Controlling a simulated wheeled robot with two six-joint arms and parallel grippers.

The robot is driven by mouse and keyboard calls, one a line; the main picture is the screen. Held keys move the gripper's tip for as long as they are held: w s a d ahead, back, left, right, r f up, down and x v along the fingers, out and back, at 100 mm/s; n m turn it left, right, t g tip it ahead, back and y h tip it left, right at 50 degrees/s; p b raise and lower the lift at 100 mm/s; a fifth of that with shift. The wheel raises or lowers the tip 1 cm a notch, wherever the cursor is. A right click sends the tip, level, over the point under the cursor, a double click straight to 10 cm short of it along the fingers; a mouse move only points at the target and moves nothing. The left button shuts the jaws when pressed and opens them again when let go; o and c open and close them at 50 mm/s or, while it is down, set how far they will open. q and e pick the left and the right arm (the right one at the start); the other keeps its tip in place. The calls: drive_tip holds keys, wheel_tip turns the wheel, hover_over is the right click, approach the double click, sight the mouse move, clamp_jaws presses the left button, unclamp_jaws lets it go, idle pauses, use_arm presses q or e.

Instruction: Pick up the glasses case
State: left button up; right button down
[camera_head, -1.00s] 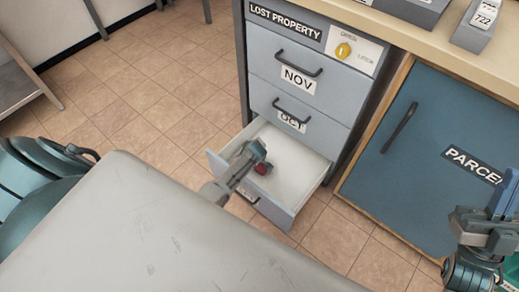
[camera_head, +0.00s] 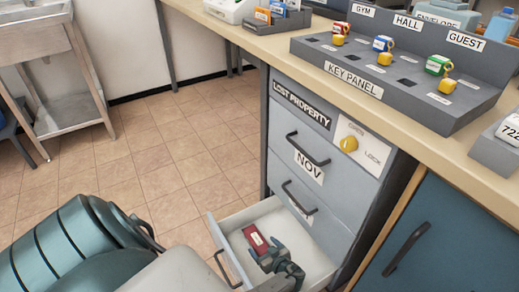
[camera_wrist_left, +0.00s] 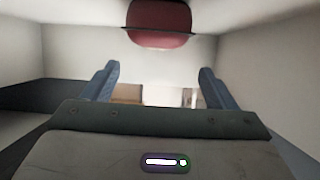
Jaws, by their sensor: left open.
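The glasses case is a small dark red box with a pale label (camera_head: 254,238). It lies inside the open bottom drawer (camera_head: 315,262) under the lost property label. My left gripper (camera_head: 265,249) reaches down into this drawer, with its fingertips close to the near side of the case. In the left wrist view, the red glasses case (camera_wrist_left: 160,24) shows at the top centre, beyond the fingers. The two fingers of the left gripper (camera_wrist_left: 159,76) are spread apart with nothing between them. My right gripper is out of view.
The drawer walls stand close around the left gripper. Closed drawers (camera_head: 300,160) rise behind it, with a yellow knob (camera_head: 348,144). A counter above carries a key panel (camera_head: 400,85) with several keys. Tiled floor (camera_head: 150,160) is clear to the left.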

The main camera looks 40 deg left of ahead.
sight(254, 234)
use_arm(q)
drive_tip(key=b+x, duration=0.1)
drive_tip(key=x, duration=0.6)
drive_tip(key=shift+w, duration=0.25)
drive_tip(key=c, duration=1.1)
